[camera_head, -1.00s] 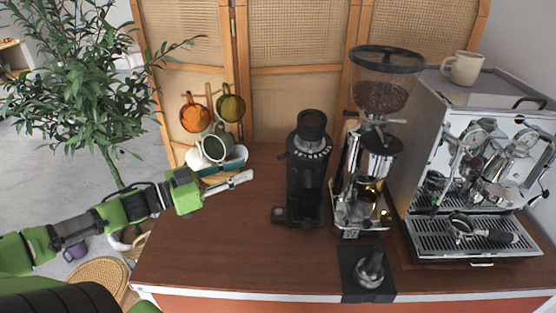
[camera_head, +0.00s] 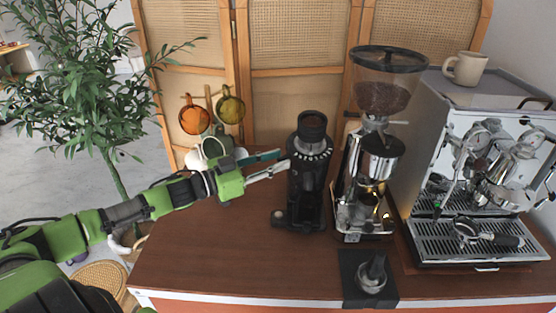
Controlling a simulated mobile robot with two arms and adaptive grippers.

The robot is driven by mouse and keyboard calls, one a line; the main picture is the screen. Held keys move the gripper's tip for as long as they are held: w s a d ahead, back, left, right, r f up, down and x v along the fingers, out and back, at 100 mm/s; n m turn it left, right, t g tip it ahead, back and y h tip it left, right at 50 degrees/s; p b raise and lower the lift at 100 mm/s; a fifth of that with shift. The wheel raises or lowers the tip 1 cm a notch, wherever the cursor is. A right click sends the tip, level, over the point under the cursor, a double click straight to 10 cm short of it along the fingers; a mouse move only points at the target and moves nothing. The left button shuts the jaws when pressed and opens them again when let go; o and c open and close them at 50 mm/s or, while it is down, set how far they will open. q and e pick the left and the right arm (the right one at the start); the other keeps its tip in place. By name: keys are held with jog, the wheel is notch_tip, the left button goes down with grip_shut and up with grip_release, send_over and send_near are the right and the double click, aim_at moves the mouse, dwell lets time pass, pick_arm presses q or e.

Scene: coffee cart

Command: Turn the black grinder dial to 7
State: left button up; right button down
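The black grinder (camera_head: 306,185) stands upright on the brown counter. Its dial (camera_head: 311,150) is a ring with pale marks below the top cup; the marks are too small to read. My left gripper (camera_head: 287,164) is just left of the grinder, its fingertips level with the dial ring and close to the body. I cannot tell whether they touch it. My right gripper is not in view.
A second grinder with a bean hopper (camera_head: 384,95) stands right of the black grinder, then a steel espresso machine (camera_head: 480,180). A tamper (camera_head: 372,275) sits on a dark mat in front. Cups (camera_head: 205,150) are at the back left. The front-left counter (camera_head: 210,255) is clear.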

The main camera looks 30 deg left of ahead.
pick_arm(q)
jog(key=shift+w+d, duration=0.2)
jog(key=shift+w, duration=0.25)
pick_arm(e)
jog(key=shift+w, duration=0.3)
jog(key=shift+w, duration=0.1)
